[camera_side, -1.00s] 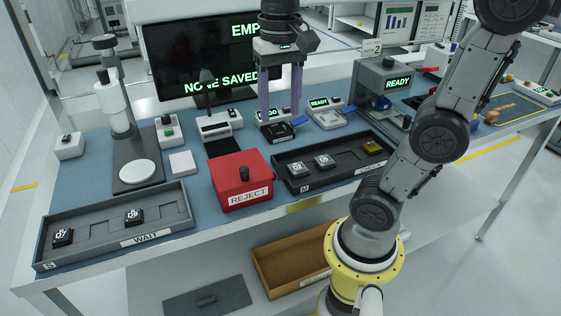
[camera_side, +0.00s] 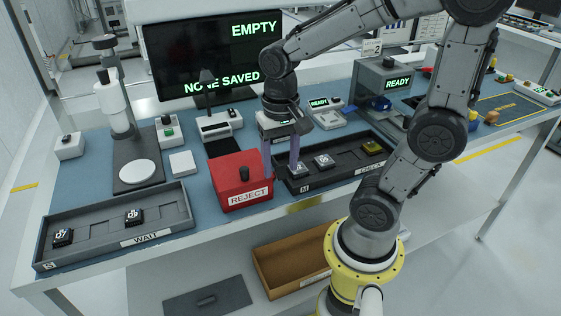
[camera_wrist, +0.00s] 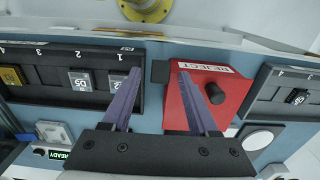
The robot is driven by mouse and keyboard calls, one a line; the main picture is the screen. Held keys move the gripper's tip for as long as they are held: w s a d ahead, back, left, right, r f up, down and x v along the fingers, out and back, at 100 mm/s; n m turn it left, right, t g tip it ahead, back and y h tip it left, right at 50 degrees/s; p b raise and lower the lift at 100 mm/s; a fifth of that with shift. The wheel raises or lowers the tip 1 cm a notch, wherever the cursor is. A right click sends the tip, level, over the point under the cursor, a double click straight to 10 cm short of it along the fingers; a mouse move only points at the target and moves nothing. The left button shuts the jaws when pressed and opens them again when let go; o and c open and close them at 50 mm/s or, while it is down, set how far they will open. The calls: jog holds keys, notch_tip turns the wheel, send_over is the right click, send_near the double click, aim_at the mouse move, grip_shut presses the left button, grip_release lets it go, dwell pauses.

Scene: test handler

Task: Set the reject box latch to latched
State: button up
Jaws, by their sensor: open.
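The red reject box (camera_side: 235,178) stands on the blue bench top, with a black knob (camera_side: 244,173) on its lid and a white REJECT label in front. The box also shows in the wrist view (camera_wrist: 235,90). There a dark tab (camera_wrist: 160,70) sits beside the box's edge on the tray side. It may be the latch; its setting cannot be told. My gripper (camera_side: 280,174) is open, with its purple fingers pointing down at the gap between box and check tray. In the wrist view the tab appears between the fingertips (camera_wrist: 160,74), with no visible grip.
The black check tray (camera_side: 335,177) with several chips lies close right of the box. The wait tray (camera_side: 180,207) lies to its left. A screen (camera_side: 165,60) reading EMPTY and NONE SAVED stands behind. A brown bin (camera_side: 262,268) sits on the shelf below.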

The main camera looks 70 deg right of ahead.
grip_shut()
dwell(0.3)
jog(key=shift+w+d+r+g+y, duration=0.15)
jog(key=shift+w+d+g+y, duration=0.85)
jog(key=shift+g+y, duration=0.4)
jog(key=shift+w+d+r+g+y, duration=0.15)
jog(key=shift+w+d+g+y, duration=0.8)
jog(key=shift+g+y, duration=0.45)
grip_release()
